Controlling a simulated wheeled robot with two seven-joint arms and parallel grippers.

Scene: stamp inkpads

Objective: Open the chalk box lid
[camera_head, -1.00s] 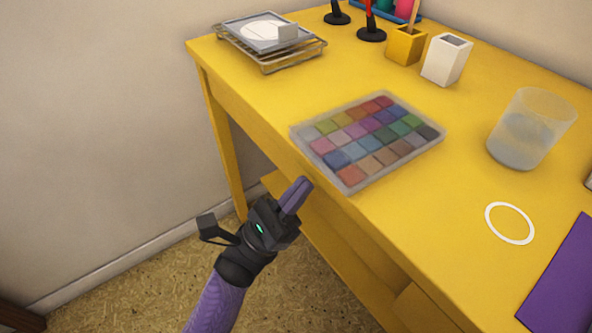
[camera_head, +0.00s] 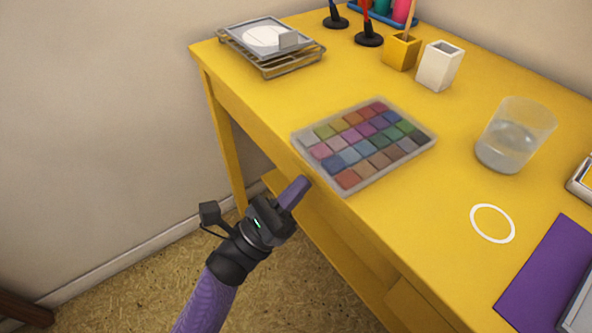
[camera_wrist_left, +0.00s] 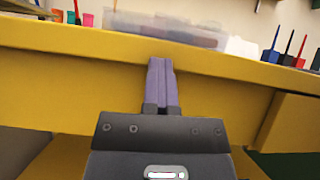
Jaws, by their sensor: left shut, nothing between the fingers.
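The chalk box (camera_head: 365,147) is a flat, clear-edged case with rows of coloured chalk blocks, lying near the front edge of the yellow table. Its lid looks closed over the blocks, though the clear cover is hard to make out. My left gripper (camera_head: 295,192) is shut and empty, just off the table's front edge, below and left of the box's near corner, not touching it. In the left wrist view the shut purple fingers (camera_wrist_left: 160,82) point at the table's front edge, with the box (camera_wrist_left: 165,30) blurred beyond. My right gripper is not in view.
The yellow table (camera_head: 400,235) has a wire rack (camera_head: 285,62) at the back left. A yellow cup (camera_head: 402,52), a white cup (camera_head: 440,66) and a clear water cup (camera_head: 513,135) stand behind and right of the box. A white ring (camera_head: 493,224) and purple sheet (camera_head: 548,270) lie right.

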